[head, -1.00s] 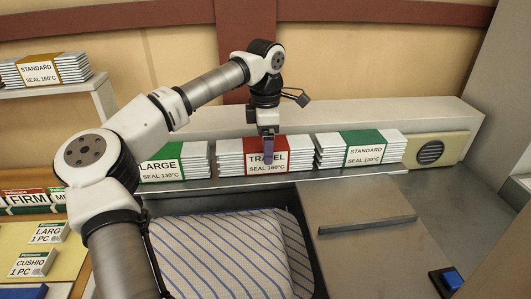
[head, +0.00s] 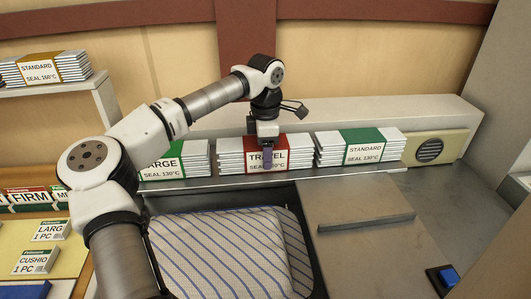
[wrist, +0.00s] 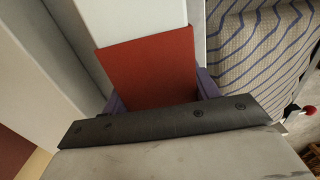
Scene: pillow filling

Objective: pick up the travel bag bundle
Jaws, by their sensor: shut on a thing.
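The travel bag bundle (head: 282,156) is a stack of white bags with a red band reading TRAVEL, SEAL 160°C. It sits between the LARGE and STANDARD bundles on the ledge behind the bin. My gripper (head: 267,157) points down over the middle of it and is shut on it. In the wrist view, the red band (wrist: 152,70) lies between the purple fingers, with white bag surface beyond. In the head view, my gripper covers part of the label. I cannot tell whether the bundle is clear of the ledge.
The green-banded LARGE bundle (head: 190,161) is close on the left, the green-banded STANDARD bundle (head: 362,147) close on the right. In front, a striped pillow (head: 235,250) lies in a dark bin, beside a metal lid (head: 365,240). A gold-banded STANDARD bundle (head: 46,67) is on the upper left shelf.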

